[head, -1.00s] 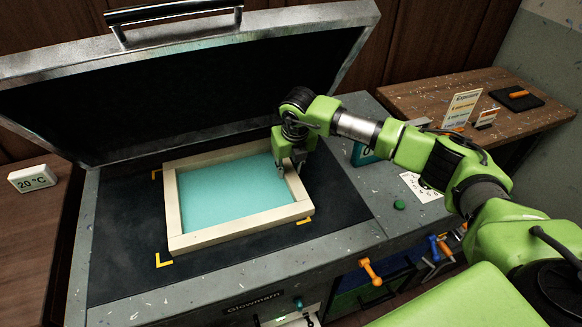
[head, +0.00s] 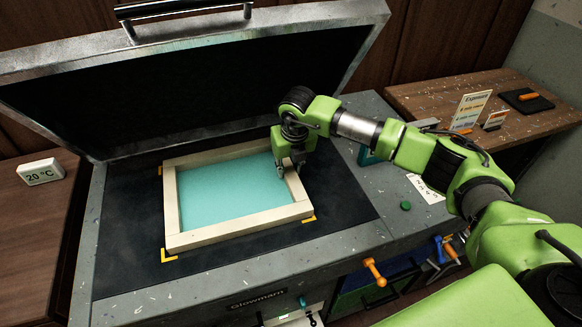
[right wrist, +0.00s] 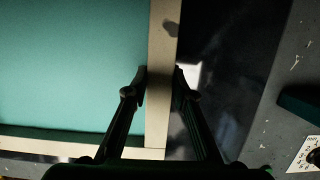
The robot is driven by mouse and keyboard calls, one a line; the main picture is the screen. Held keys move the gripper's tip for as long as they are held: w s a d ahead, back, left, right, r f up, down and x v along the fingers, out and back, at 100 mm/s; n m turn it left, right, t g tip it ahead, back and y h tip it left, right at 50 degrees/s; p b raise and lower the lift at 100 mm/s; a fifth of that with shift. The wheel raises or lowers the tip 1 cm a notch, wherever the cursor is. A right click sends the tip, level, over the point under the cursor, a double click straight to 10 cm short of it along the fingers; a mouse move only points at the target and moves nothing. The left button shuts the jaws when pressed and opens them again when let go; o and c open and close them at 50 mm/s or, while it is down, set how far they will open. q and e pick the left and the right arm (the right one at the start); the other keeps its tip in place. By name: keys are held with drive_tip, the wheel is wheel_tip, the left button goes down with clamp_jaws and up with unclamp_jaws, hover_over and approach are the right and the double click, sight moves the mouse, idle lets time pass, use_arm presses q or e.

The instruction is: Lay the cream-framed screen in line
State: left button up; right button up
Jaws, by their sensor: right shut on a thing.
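The cream-framed screen (head: 225,239) with teal mesh lies on the dark bed (head: 130,250) of the exposure unit. Yellow corner marks show close against its front left corner (head: 168,257) and front right corner (head: 308,219). My right gripper (head: 291,172) is shut on the right bar of the frame. In the right wrist view, its fingers (right wrist: 160,84) stand on either side of the cream bar (right wrist: 160,115). The back right corner of the screen is partly hidden by my gripper. My left gripper is not in view.
The unit's lid (head: 210,90) stands open behind the screen. A green button (head: 405,205) and a paper card (head: 428,190) are on the right ledge. A 20 °C display (head: 41,171) sits on the left bench. Signs stand on the right bench (head: 420,95).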

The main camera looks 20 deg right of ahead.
drive_tip(key=shift+a, duration=0.5)
drive_tip(key=o, duration=1.1)
drive_tip(key=shift+c, duration=0.2)
drive_tip(key=shift+d, duration=0.1)
drive_tip(key=shift+c, duration=0.4)
